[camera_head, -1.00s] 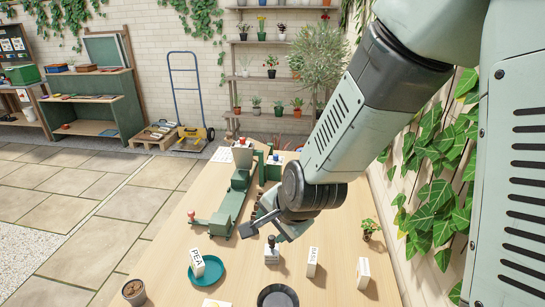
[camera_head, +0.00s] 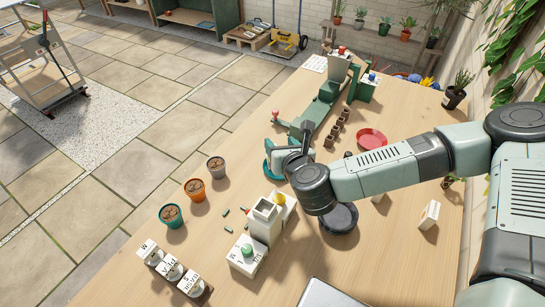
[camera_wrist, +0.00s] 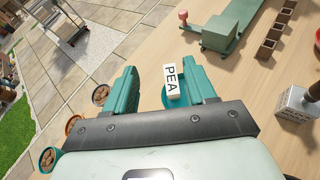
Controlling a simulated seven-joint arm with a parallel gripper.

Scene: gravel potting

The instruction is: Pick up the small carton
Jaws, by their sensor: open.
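The white carton marked PEA (camera_wrist: 171,81) shows between my open fingers in the wrist view, nearer the right finger. It seems to stand on a teal saucer (camera_wrist: 168,101), which the gripper partly hides. My gripper (camera_wrist: 160,78) is open and holds nothing. Contact with the PEA carton cannot be told.
A green machine (camera_head: 318,108), a red saucer (camera_head: 371,138) and a dark bowl (camera_head: 340,216) are near. Pots (camera_head: 195,190) line the left edge.

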